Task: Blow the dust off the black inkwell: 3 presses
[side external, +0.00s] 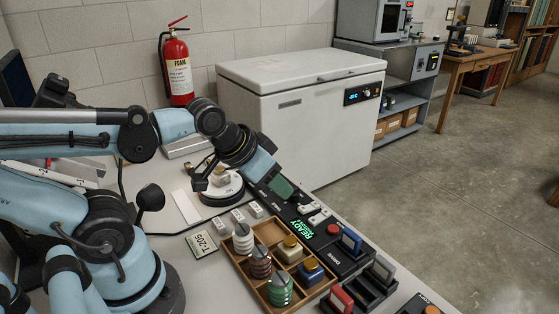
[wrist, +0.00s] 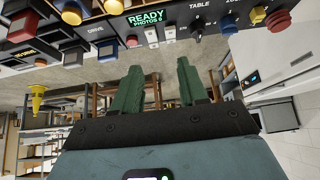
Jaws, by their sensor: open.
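My gripper (side external: 282,189) is above the black control panel in the side external view. In the wrist view its two green fingers (wrist: 158,88) stand apart with nothing between them. A small greyish block with a tan top (side external: 220,177) sits on the round white turntable (side external: 234,190), left of my gripper; I cannot tell if it is the black inkwell. The wooden tray (side external: 254,280) holds a white block with a yellow top (side external: 290,249), a blue one (side external: 310,271) and ribbed white (side external: 243,239), red-brown (side external: 261,264) and green (side external: 280,291) round pieces. No clearly black inkwell shows.
The control panel reads READY (side external: 299,229) and carries switches and coloured knobs; in the wrist view its display (wrist: 146,17) reads PHOTOS 0. A T-205 card (side external: 201,244) lies left of the tray. A white chest freezer (side external: 290,115) stands behind the table. Open floor lies right.

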